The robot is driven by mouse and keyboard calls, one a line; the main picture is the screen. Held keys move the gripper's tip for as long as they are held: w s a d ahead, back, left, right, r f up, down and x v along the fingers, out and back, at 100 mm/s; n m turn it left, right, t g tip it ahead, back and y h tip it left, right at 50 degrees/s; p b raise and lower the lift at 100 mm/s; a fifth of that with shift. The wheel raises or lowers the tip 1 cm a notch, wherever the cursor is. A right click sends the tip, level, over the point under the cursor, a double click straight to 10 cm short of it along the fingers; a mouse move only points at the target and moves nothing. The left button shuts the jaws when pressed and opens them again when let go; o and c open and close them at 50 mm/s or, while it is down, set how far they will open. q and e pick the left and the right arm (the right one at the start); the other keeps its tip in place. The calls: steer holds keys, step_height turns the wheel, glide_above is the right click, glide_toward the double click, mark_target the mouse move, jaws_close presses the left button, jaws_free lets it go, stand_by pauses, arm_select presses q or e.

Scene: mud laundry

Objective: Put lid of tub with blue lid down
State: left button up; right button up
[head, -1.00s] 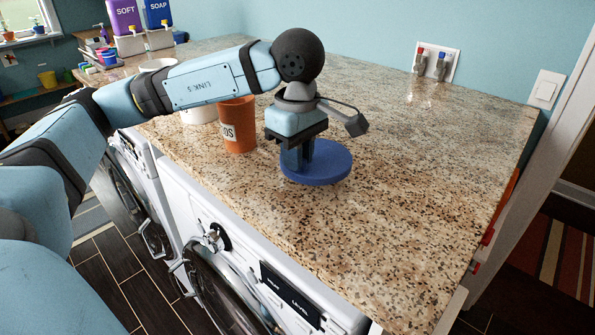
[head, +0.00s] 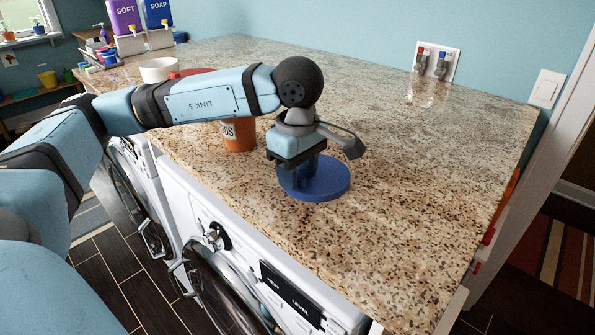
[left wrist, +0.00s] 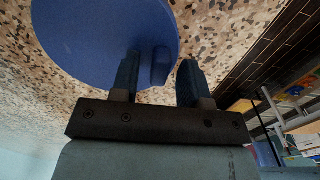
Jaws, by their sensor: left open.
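The round blue lid (head: 328,183) lies flat on the granite counter, apart from any tub. It also shows in the left wrist view (left wrist: 90,38), with its raised blue grip (left wrist: 161,66) between the fingers. My left gripper (head: 300,178) points down over the lid; its two fingers (left wrist: 158,72) are open on either side of the grip, with gaps visible. An orange tub (head: 240,137) with a white label stands on the counter to the left, its top hidden by my left arm. I cannot tell which tub the lid belongs to. My right gripper is not in view.
A white bowl-like tub (head: 159,69) and a red disc (head: 190,73) are behind my left arm. Purple SOFT (head: 124,17) and blue SOAP (head: 157,13) containers stand at the far left. The counter (head: 430,170) is clear to the right; its front edge is close to the lid.

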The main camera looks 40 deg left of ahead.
arm_select(q)
step_height(320, 180, up, 12)
steer(key=shift+r, duration=0.15)
stand_by(0.4)
steer(key=shift+s, duration=0.1)
stand_by(0.4)
